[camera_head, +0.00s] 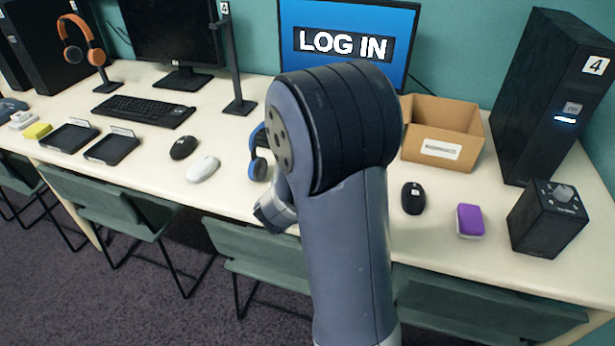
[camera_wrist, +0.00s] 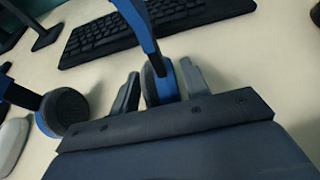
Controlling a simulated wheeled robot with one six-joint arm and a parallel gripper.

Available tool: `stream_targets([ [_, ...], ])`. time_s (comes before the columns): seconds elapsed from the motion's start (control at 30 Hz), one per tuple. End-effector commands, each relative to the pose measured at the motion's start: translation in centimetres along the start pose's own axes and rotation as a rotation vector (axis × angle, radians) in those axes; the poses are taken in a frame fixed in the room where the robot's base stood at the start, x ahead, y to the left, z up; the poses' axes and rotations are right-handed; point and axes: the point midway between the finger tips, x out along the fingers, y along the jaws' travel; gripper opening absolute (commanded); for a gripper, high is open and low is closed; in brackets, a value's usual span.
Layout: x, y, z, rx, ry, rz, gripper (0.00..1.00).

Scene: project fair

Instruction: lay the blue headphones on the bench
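The blue headphones (camera_head: 257,169) are partly hidden behind my arm in the camera_head view, with one ear cup low beside the arm, over the bench (camera_head: 225,195). In the wrist view, one blue and dark ear cup (camera_wrist: 168,86) sits between the two fingers of my gripper (camera_wrist: 160,88), which lie close against both sides of it. The band runs up out of that picture. The other ear cup (camera_wrist: 63,111) shows at the left. I cannot tell whether the headphones touch the bench. The fingertips are hidden in the camera_head view.
An empty black stand (camera_head: 237,75) rises left of my arm. A white mouse (camera_head: 202,169), a black mouse (camera_head: 184,148) and a keyboard (camera_head: 143,110) lie to the left. A cardboard box (camera_head: 443,120), another black mouse (camera_head: 413,198) and a purple block (camera_head: 470,221) are to the right.

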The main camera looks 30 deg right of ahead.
Motion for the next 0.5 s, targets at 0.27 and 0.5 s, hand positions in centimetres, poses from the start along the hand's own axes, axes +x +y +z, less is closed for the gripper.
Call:
stream_targets([
  [0.27,0.0,0.0,0.0,0.000,0.000,0.000,0.51],
  [0.5,-1.2,0.1,0.4,0.000,-0.001,0.004,0.51],
])
